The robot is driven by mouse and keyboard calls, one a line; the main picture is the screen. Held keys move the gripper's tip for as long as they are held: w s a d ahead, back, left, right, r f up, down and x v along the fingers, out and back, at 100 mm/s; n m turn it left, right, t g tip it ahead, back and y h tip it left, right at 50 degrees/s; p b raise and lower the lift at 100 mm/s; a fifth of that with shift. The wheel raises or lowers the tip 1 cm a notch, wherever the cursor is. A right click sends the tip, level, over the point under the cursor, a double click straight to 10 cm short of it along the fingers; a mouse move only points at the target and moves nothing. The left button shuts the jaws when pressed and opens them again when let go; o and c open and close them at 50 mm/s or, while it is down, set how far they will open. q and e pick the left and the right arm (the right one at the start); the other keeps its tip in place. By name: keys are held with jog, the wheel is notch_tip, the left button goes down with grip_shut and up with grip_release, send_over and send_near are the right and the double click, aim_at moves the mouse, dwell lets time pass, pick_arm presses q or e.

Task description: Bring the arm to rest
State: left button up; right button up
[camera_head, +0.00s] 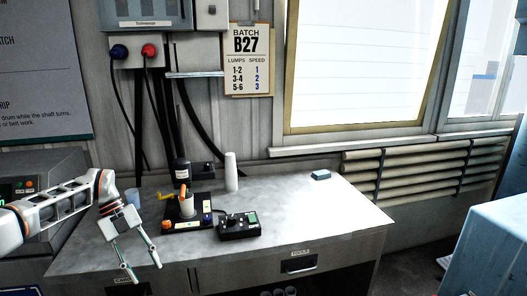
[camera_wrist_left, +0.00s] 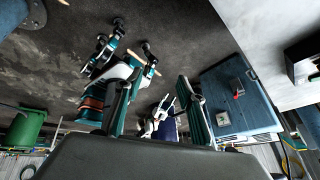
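My left gripper (camera_head: 145,272) comes in from the left in the head view. Its two fingers point downward and stand apart, with nothing between them. It hangs at the front left edge of the grey workbench (camera_head: 305,200), in front of the drawer side. In the left wrist view its fingers (camera_wrist_left: 155,88) are also spread, with no object held.
A dark tray (camera_head: 187,224) with a small device, a black control box (camera_head: 239,227), a white cup stack (camera_head: 231,172) and a blue block (camera_head: 321,175) stand on the workbench. A blue cabinet (camera_head: 490,240) is at right. The wrist view shows a green bin (camera_wrist_left: 25,130).

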pick_arm(q)
jog(key=s+d+f+m+h, duration=0.1)
jog(key=s+d+f+h, duration=0.2)
jog(key=d, duration=0.7)
jog(key=s+d+f+m+h, duration=0.1)
jog(key=s+d+f+h, duration=0.25)
jog(key=d, duration=0.55)
jog(key=s+d+f+m+h, duration=0.1)
jog(key=s+d+f+h, duration=0.2)
jog(key=d, duration=0.7)
jog(key=s+d+r+n+t+h, duration=0.2)
jog(key=d+n+t+h, duration=0.2)
jog(key=d+n+t, duration=0.3)
jog(key=s+a+f+n+t+y, duration=0.3)
jog(key=s+a+f+n+y, duration=0.5)
jog(key=a, duration=0.4)
jog(key=s+a+f+n+t+y, duration=0.3)
jog(key=s+a+f+n+y, duration=0.5)
jog(key=a+f+n, duration=0.3)
jog(key=shift+s+a+f+n, duration=0.3)
jog(key=shift+s+a+f, duration=0.3)
jog(key=shift+a, duration=0.65)
jog(key=shift+w+f+y, duration=0.1)
jog(key=shift+w+y, duration=0.05)
jog(key=shift+y, duration=0.1)
